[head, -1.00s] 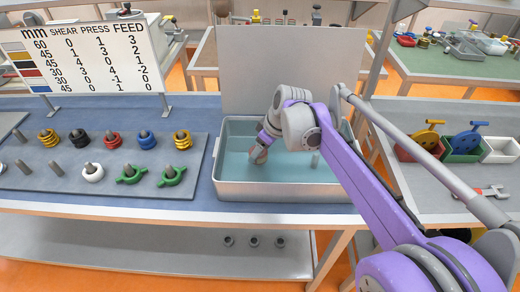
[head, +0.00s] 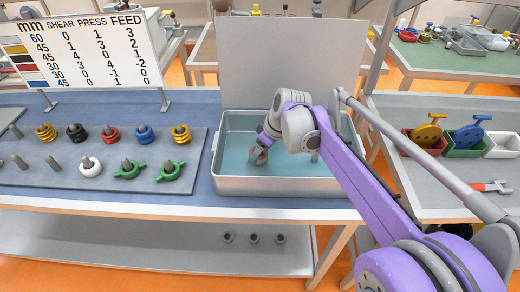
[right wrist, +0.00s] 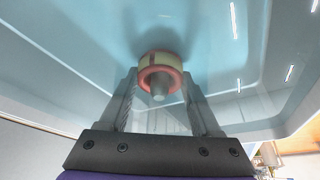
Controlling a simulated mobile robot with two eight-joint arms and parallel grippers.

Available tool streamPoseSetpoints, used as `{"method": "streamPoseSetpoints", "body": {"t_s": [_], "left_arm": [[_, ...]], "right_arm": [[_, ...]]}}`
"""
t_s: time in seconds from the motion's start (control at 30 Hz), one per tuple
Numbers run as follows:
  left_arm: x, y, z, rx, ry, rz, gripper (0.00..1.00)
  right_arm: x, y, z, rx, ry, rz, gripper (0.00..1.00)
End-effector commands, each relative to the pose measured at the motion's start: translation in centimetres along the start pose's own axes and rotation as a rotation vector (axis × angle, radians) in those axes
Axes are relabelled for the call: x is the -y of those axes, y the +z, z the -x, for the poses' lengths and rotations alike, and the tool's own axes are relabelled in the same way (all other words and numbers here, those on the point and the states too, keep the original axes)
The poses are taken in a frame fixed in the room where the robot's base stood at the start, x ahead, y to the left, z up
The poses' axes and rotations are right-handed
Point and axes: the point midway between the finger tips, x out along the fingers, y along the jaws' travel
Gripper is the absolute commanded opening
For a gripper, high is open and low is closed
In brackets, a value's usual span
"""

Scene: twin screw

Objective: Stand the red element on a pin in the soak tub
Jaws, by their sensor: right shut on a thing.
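My right gripper (head: 259,156) reaches down into the grey soak tub (head: 280,186), left of its middle. In the right wrist view its fingers (right wrist: 158,92) are shut on a ring element (right wrist: 160,66) with a red near face and a cream outer band. A grey round pin end (right wrist: 158,93) shows in the ring's centre; I cannot tell how far the ring sits down on it. In the head view the ring is mostly hidden by the gripper. A grey pin (head: 315,156) stands in the tub to the right. My left gripper is out of view.
Left of the tub, a grey board (head: 100,190) holds several elements, including another red one (head: 111,135), and bare pins. A sign (head: 85,50) stands behind it. A pale panel (head: 290,60) stands behind the tub. Coloured bins (head: 465,146) are at right.

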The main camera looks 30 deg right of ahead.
Motion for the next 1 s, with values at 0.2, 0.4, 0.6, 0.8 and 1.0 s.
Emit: {"method": "streamPoseSetpoints", "body": {"t_s": [0.2,0.4,0.6,0.8,1.0], "left_arm": [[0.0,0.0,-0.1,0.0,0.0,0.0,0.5],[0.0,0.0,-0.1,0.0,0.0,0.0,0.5],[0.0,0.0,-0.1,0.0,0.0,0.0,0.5],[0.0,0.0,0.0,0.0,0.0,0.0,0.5],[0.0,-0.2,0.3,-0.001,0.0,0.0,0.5]], "right_arm": [[0.0,0.0,-0.1,0.0,0.0,0.0,0.0],[0.0,0.0,-0.1,0.0,0.0,0.0,0.89],[0.0,0.0,-0.1,0.0,0.0,0.0,0.99],[0.0,0.1,0.2,0.0,0.0,0.0,0.99],[0.0,0.1,3.2,0.001,0.001,-0.001,0.99]]}}
